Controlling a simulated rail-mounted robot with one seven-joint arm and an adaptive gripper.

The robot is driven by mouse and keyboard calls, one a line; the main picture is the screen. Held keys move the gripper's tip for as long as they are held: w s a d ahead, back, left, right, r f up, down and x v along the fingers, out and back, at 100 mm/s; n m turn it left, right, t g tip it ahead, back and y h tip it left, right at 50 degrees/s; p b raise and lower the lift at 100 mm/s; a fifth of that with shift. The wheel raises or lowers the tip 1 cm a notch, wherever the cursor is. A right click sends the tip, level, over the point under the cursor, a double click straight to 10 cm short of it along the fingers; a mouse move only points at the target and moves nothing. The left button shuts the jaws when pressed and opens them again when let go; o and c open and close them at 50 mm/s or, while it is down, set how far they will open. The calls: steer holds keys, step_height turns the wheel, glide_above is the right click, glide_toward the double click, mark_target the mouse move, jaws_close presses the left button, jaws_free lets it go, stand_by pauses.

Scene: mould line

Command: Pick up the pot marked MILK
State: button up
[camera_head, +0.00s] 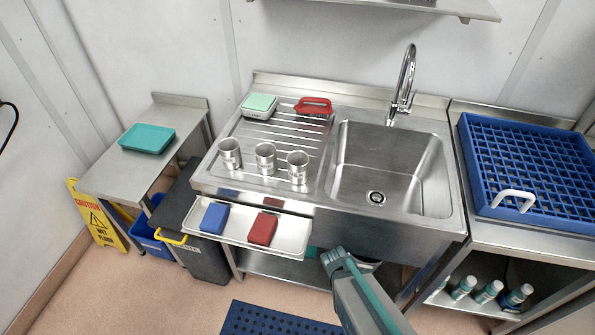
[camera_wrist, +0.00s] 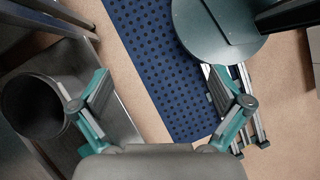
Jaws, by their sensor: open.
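Three metal pots stand upright in a row on the ribbed drainboard left of the sink: the left pot (camera_head: 230,154), the middle pot (camera_head: 265,158) and the right pot (camera_head: 298,167). Their markings are too small to read, so I cannot tell which is MILK. My gripper (camera_head: 335,257) is in front of the sink, below its front edge and well apart from the pots. In the wrist view my gripper (camera_wrist: 157,85) is open and empty, with its fingers spread over the floor. None of these three pots is recognisable there.
A tray (camera_head: 265,218) with blue and red blocks juts out before the pots. Behind them are a green-lidded box (camera_head: 259,105) and red brush (camera_head: 314,105). The sink basin (camera_head: 390,172) is empty. A blue rack (camera_head: 525,165) stands right. A dark round container (camera_wrist: 32,105) is beside my gripper.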

steer(key=w+a+r+n+t+h+b, duration=0.1)
steer(key=w+a+r+n+t, duration=0.25)
steer(key=w+r+n, duration=0.35)
steer(key=w+a+r+n+t+h+b, duration=0.1)
steer(key=w+a+r+n+t+h, duration=0.25)
steer(key=r, duration=0.55)
steer(key=w+a+r+n+t, duration=0.2)
steer(key=w+a+r+n, duration=0.45)
steer(key=r, duration=0.25)
steer(key=n+t+y+b, duration=0.1)
steer(key=n+t+y, duration=0.25)
steer(key=t, duration=0.45)
glide_toward(302, 158)
steer(key=shift+y, duration=0.4)
steer(key=shift+r+p+x, duration=0.15)
steer(key=shift+p+x, duration=0.35)
steer(key=shift+x, duration=1.1)
steer(key=shift+r+p+x, duration=0.1)
steer(key=shift+p+x, duration=0.4)
steer(key=shift+x, duration=1.15)
steer(key=shift+d, duration=0.15)
steer(key=c, duration=1.3)
